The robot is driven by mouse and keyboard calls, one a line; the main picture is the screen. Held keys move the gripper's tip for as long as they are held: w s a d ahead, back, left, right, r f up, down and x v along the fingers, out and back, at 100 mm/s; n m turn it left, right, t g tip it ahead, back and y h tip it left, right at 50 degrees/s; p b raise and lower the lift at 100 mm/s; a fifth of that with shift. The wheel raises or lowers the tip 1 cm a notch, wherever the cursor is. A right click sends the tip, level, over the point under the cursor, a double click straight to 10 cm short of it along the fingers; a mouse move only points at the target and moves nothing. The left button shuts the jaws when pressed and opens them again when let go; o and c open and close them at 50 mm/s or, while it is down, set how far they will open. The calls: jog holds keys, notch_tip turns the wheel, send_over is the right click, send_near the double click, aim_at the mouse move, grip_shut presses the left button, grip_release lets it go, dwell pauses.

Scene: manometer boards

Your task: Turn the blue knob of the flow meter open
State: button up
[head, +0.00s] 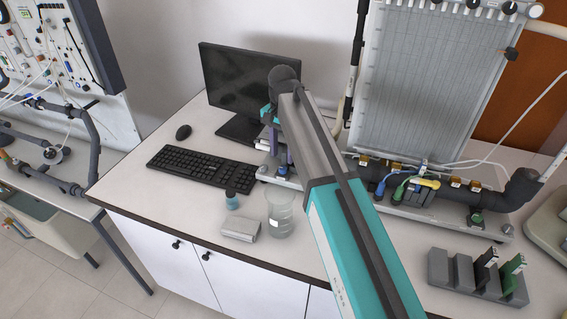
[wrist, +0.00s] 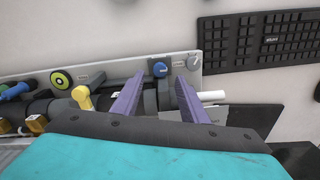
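A small round blue knob (wrist: 160,68) shows in the wrist view on a grey base plate, just above a dark pipe fitting. My gripper (wrist: 160,79) is open and empty, its two purple fingers apart. In the picture the knob lies between and just beyond the fingertips; I see no contact, and the exact gap in depth is unclear.
A yellow lever (wrist: 82,97) and a white tube stub (wrist: 210,97) flank the fingers. A keyboard (head: 200,165) and monitor (head: 248,80) are to the left. A glass beaker (head: 279,212) stands nearer the table's front edge, and a rack (head: 438,268) is at right.

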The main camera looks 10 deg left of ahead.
aim_at(283, 168)
jog(key=shift+f+p, duration=0.85)
jog(key=shift+f, duration=2.1)
grip_shut()
